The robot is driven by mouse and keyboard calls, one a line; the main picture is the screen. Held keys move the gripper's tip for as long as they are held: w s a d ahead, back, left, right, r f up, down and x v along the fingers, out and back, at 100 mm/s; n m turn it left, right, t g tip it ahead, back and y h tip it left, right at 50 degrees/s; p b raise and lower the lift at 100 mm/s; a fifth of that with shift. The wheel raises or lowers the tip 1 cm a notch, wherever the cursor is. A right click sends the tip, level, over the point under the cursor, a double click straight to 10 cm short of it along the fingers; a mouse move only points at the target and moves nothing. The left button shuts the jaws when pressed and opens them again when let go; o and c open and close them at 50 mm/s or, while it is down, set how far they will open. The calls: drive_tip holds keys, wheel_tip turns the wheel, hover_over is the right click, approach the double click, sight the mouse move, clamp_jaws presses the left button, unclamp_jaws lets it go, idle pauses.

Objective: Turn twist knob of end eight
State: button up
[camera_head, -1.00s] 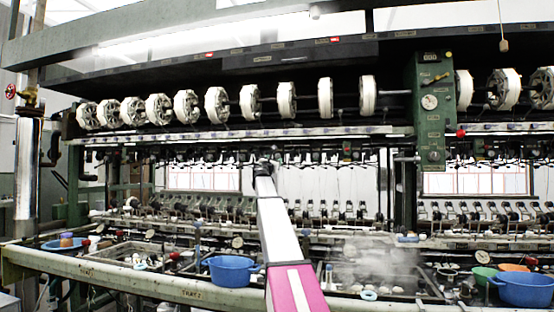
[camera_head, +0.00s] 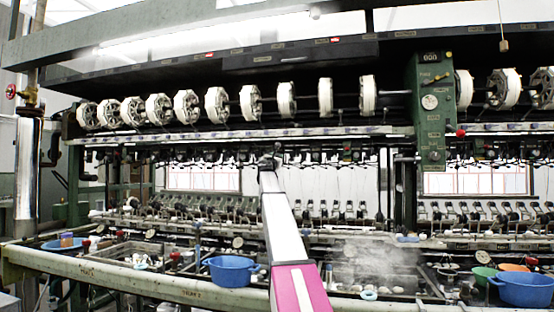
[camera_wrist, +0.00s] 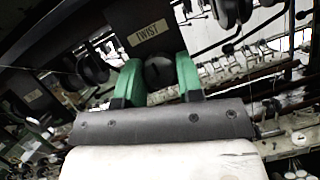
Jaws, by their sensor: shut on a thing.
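The twist knob (camera_wrist: 158,72) is round and dark, just below a plate marked TWIST (camera_wrist: 142,35) on a dark panel in the wrist view. My gripper (camera_wrist: 158,76) has one green finger on each side of the knob and is shut on it. Its picture is tilted. In the head view my gripper (camera_head: 268,162) is a small dark shape at the far end of my arm, against the reeling machine under the row of reels. The knob cannot be made out there, nor which end it belongs to.
White-wound reels (camera_head: 217,105) run along the machine above my gripper. A green gauge column (camera_head: 432,110) stands to the right. Below are a blue bowl (camera_head: 230,271), a steaming basin (camera_head: 372,270) and the long front rail (camera_head: 130,281).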

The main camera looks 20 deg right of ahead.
drive_tip(key=shift+m, duration=0.3)
drive_tip(key=m+g+y, duration=0.1)
drive_tip(key=m+y, duration=0.1)
drive_tip(key=m, duration=0.9)
drive_tip(key=m+g+y, duration=0.2)
drive_tip(key=m+y, duration=0.1)
drive_tip(key=m, duration=0.8)
drive_tip(key=m+g+y, duration=0.2)
drive_tip(key=m+y, duration=0.1)
drive_tip(key=m, duration=0.7)
drive_tip(key=shift+s+r+m, duration=0.15)
drive_tip(key=shift+r+m, duration=0.15)
drive_tip(key=shift+m, duration=0.1)
idle(0.4)
drive_tip(key=o, duration=0.9)
